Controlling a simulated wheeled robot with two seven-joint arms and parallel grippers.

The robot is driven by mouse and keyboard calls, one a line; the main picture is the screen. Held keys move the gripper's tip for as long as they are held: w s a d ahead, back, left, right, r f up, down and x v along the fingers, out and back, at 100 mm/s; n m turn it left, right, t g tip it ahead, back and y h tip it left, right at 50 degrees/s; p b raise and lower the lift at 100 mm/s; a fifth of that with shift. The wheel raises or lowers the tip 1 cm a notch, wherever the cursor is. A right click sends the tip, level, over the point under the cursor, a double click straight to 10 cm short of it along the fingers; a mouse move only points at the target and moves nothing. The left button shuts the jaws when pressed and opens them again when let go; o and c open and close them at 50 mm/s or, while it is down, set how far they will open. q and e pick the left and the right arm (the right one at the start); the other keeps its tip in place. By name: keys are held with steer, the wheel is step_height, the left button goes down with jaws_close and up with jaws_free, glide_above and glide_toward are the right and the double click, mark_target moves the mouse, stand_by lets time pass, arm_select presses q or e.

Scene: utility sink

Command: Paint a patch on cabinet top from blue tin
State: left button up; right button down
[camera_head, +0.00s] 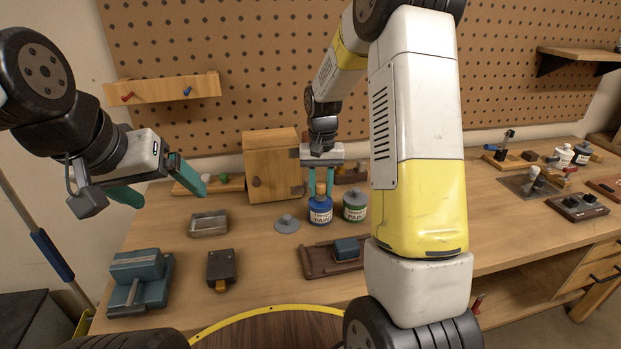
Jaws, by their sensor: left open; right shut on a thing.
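The blue paint tin (320,211) stands upright on the workbench, in front of and right of the small wooden cabinet (272,175). The cabinet top (270,138) is bare wood. My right gripper (321,188) points down directly over the blue tin, its teal fingers shut on a small orange-brown piece that looks like a brush handle. The lower end of this handle is at the tin's mouth; any bristles are hidden. My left gripper (157,188) is open and empty, above the bench's left side.
A green-labelled tin (355,206) stands close right of the blue tin. A grey knobbed lid (287,223) lies left of it. A metal tray (208,224), a teal vise-like tool (140,283) and a brown tray (325,260) are nearby. A pegboard (240,60) stands behind.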

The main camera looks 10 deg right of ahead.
mark_target(321, 183)
steer(key=shift+f, duration=0.6)
stand_by(1.2)
steer(key=shift+r, duration=3.6)
